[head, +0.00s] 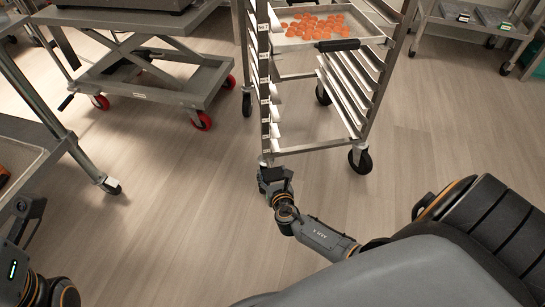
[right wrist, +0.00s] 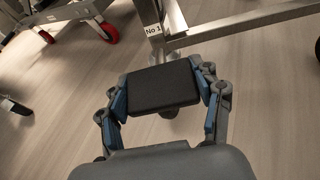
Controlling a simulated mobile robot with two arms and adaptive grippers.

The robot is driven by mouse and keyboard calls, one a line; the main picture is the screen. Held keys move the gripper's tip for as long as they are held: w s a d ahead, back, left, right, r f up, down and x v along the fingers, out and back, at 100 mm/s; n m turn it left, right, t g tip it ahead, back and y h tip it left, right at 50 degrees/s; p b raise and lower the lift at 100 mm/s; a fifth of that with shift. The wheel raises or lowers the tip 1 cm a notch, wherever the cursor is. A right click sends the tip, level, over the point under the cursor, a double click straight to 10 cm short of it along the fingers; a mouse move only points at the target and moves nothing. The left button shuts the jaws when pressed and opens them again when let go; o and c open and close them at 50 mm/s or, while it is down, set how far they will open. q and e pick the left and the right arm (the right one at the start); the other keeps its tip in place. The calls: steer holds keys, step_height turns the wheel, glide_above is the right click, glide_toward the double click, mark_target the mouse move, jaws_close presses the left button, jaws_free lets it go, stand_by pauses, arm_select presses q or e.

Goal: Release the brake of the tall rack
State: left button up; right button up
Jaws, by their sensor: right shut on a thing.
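The tall rack (head: 312,148) stands on casters at the upper middle of the head view. Its front right caster (head: 360,160) shows clear. My right gripper (head: 268,176) is low at the rack's front left corner, where it and the wrist hide most of the caster. In the right wrist view my right gripper (right wrist: 165,92) is shut on a dark flat pedal (right wrist: 163,86), apparently the caster's brake pedal, below the rack's frame and a "No 1" label (right wrist: 153,30). The caster behind it is mostly hidden. My left gripper is out of view.
A tray of orange gummies (head: 290,42) sits on the rack's upper level. A lift cart (head: 150,85) with red wheels stands at the left. A steel table (head: 75,140) is at the left edge. The floor right of the rack is clear.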

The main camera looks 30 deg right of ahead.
steer(key=shift+w+a+r, duration=0.1)
steer(key=shift+w+r, duration=0.25)
steer(key=shift+r, duration=0.25)
steer(key=o, duration=1.7)
steer(key=shift+s+f, duration=0.1)
steer(key=shift+f, duration=0.05)
steer(key=shift+s, duration=0.1)
steer(key=shift+s+a, duration=0.1)
steer(key=shift+s, duration=0.15)
steer(key=v, duration=1.1)
steer(key=shift+s, duration=0.2)
